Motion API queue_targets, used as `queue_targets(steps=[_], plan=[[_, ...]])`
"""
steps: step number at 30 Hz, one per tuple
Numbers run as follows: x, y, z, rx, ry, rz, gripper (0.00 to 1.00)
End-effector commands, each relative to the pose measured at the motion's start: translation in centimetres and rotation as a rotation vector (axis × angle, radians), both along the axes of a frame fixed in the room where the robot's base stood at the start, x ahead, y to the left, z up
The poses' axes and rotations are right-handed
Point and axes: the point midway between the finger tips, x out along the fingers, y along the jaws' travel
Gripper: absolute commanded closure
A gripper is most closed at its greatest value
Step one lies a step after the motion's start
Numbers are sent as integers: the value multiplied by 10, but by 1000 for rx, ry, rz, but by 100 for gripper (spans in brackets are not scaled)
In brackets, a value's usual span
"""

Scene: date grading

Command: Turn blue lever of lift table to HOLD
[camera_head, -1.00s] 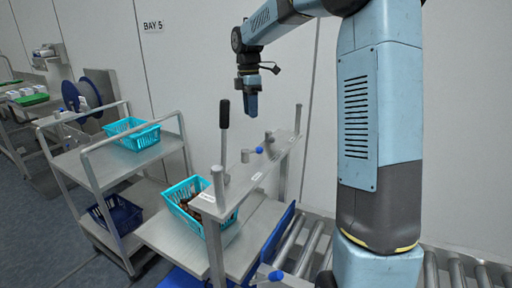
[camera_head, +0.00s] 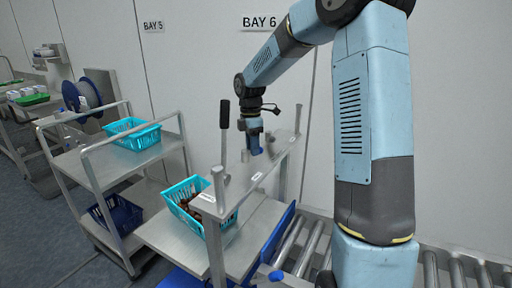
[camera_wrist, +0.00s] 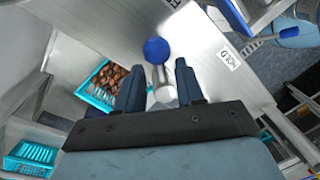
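The blue lever shows in the wrist view as a round blue knob (camera_wrist: 157,49) on a short grey arm, with its pale hub (camera_wrist: 165,94) between my fingers. It sits on the grey top rail (camera_head: 269,165) of the lift table. A HOLD label (camera_wrist: 232,57) lies to the right of the knob in the wrist view; the lever does not point at it. My gripper (camera_wrist: 159,65) is open, its two dark blue fingers on either side of the lever, with no clear contact. In the head view my gripper (camera_head: 254,144) is above the rail and hides the knob.
A black-handled upright lever (camera_head: 224,113) stands left of my gripper. A teal crate of dates (camera_head: 172,203) sits below the rail. Another blue knob (camera_head: 276,276) is lower right. A cart (camera_head: 92,158) with a teal basket (camera_head: 143,139) stands left.

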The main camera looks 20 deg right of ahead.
Motion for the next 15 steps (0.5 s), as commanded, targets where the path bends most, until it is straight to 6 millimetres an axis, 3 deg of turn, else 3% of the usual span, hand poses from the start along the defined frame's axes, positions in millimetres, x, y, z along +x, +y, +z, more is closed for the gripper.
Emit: queue_targets(steps=[11, 15], plan=[[-1, 0, -5, 0, 0, -1, 62], [-1, 0, -4, 0, 0, -1, 76]])
